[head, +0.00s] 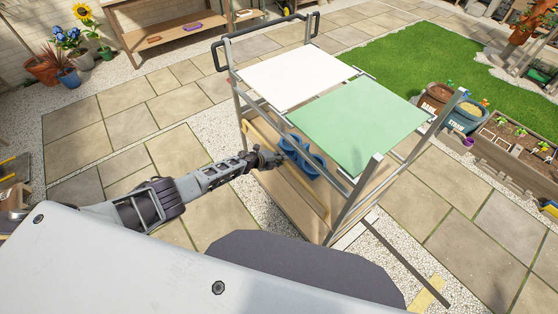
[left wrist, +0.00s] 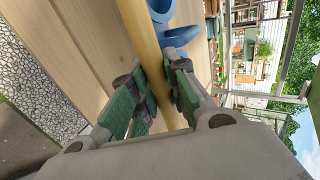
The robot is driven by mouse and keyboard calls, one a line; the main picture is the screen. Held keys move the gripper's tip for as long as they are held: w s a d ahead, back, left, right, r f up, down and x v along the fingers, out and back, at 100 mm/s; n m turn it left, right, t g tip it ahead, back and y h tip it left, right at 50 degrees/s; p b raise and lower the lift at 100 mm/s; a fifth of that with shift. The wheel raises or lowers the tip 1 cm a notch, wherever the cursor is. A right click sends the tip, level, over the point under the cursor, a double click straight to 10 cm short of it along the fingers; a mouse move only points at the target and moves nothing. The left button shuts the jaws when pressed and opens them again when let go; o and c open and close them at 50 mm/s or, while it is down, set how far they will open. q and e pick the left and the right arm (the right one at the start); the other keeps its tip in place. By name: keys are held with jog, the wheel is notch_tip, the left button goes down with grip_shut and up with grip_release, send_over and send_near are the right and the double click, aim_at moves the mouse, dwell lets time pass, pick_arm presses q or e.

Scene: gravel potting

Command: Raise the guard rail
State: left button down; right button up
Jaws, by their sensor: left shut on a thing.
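The guard rail appears to be the yellow bar (head: 306,193) along the near side of a metal-framed cart (head: 339,205), low beside its wooden shelf. My left gripper (head: 272,158) reaches the cart's near side. In the left wrist view the yellow bar (left wrist: 146,42) passes between the green-padded fingers of my left gripper (left wrist: 163,95), which is shut on it. The fingers hide part of the bar. My right gripper is not in view.
Blue round holders (head: 303,156) sit close beside the bar. A white panel (head: 293,76) and a green panel (head: 359,124) top the cart. A metal bar (head: 411,265) extends low from its near right corner. Paving left of the cart is clear.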

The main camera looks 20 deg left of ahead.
pick_arm(q)
jog(key=shift+w+r, duration=0.1)
jog(key=c, duration=1.4)
grip_release()
jog(key=shift+d, duration=0.1)
jog(key=shift+o, duration=0.2)
jog(key=shift+a, duration=0.3)
jog(key=shift+s+a+r, duration=0.2)
jog(key=shift+s+r, duration=0.1)
jog(key=shift+s, duration=0.05)
jog(key=v, duration=1)
jog(key=shift+s+r, duration=0.2)
jog(key=shift+s, duration=0.15)
jog(key=shift+a, duration=0.1)
